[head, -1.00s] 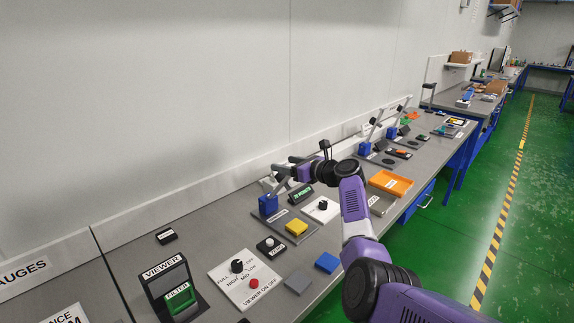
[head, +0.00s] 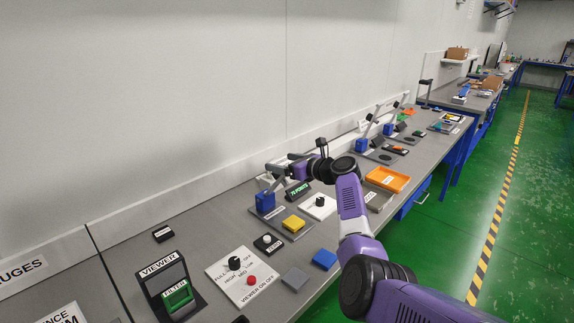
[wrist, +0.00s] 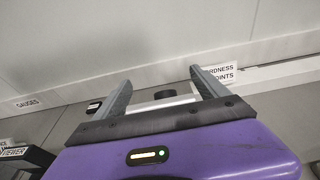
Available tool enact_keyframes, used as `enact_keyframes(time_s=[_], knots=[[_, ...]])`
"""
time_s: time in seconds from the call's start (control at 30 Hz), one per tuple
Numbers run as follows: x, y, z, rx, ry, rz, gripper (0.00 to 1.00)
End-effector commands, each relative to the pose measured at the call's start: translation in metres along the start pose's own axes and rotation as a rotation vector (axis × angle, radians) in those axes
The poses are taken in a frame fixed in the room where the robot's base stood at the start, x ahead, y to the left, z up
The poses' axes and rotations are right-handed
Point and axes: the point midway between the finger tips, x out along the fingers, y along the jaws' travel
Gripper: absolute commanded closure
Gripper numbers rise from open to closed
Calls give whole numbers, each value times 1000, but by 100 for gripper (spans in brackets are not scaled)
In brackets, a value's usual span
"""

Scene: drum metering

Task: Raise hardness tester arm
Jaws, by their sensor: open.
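The hardness tester has a blue block (head: 265,201) on a grey base, at the left of the middle in the head view. Its grey arm (head: 277,183) slants up from the block toward my gripper, and its far end is hidden behind the gripper. My gripper (head: 273,171) is open above the block, close to the arm. In the wrist view, my gripper's two grey fingers (wrist: 160,78) stand wide apart. A pale bar with a dark round end (wrist: 164,94) shows between them, apparently the tester arm. I cannot tell whether the fingers touch it.
A display reading points (head: 298,190) and a white knob panel (head: 319,206) stand right of the tester. The wall runs close behind the bench.

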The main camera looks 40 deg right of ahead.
Motion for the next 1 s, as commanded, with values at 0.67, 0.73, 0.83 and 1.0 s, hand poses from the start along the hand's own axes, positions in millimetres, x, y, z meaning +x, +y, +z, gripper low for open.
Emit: enact_keyframes(time_s=[0.67,0.73,0.83,1.0], knots=[[-72,0,-3,0,4,1,16],[-74,0,-3,0,4,1,16],[-76,0,-2,0,4,1,16],[-76,0,-2,0,4,1,16]])
